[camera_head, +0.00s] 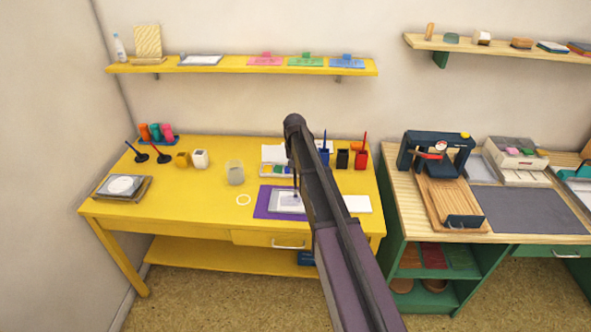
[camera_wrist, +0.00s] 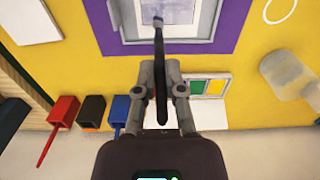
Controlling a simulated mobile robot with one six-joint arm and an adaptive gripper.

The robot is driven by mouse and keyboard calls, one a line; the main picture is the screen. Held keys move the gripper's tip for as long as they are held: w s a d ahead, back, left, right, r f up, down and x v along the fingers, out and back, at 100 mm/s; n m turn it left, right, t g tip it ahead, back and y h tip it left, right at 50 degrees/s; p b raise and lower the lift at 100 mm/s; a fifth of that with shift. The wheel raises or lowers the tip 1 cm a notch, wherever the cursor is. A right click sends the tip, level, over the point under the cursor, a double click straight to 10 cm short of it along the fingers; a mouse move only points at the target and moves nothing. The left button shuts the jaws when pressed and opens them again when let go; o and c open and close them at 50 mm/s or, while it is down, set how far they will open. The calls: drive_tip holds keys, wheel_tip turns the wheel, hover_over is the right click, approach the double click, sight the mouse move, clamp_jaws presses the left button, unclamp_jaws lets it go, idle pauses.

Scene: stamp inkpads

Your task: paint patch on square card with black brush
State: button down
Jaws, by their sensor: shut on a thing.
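My gripper (camera_wrist: 159,80) is shut on the black brush (camera_wrist: 160,60) in the wrist view. The brush's bluish-grey tip reaches over the pale square card (camera_wrist: 182,10), which lies in a grey frame on the purple mat (camera_wrist: 228,25). I cannot tell whether the tip touches the card. In the head view the card (camera_head: 285,201) and mat (camera_head: 262,209) lie near the table's front, and the brush (camera_head: 295,184) stands roughly upright over the card. My arm hides the gripper and the right part of the mat there. I cannot make out a clear painted patch on the card.
Behind the mat are a paint palette (camera_wrist: 214,86) and blue (camera_head: 324,158), black (camera_head: 342,159) and red (camera_head: 361,159) cups. Brushes stand in the blue and red ones. A glass jar (camera_head: 235,173) and a white ring (camera_head: 243,199) are left of the mat.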

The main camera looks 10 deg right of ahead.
wheel_tip(320, 180, up, 6)
drive_tip(key=p, duration=0.6)
idle(0.4)
drive_tip(key=shift+s, duration=0.1)
idle(0.8)
